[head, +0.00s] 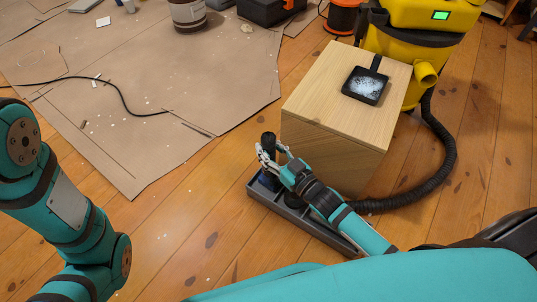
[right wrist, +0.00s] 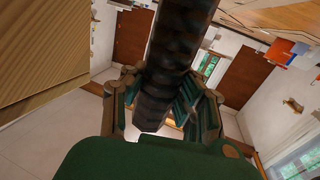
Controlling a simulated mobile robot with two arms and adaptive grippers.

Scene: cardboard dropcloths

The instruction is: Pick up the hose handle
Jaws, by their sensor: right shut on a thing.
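My right gripper (head: 271,158) is at the left front corner of a wooden box, above a dark grey tray. It is shut on the black hose handle (head: 268,138), whose dark rounded end sticks up above the fingers. In the right wrist view the handle (right wrist: 172,65) is a dark, ribbed cylinder running between the two fingers (right wrist: 165,105). Its lower part is hidden by the gripper in the head view, so I cannot tell whether it touches the tray. My left arm is at the left edge, with its gripper out of view.
The grey tray (head: 319,231) lies on the wooden floor against the wooden box (head: 325,95). A black dusty pad (head: 364,85) lies on the box. A yellow vacuum (head: 415,18) with a black hose (head: 444,150) stands behind it. Littered cardboard (head: 150,110) covers the left floor.

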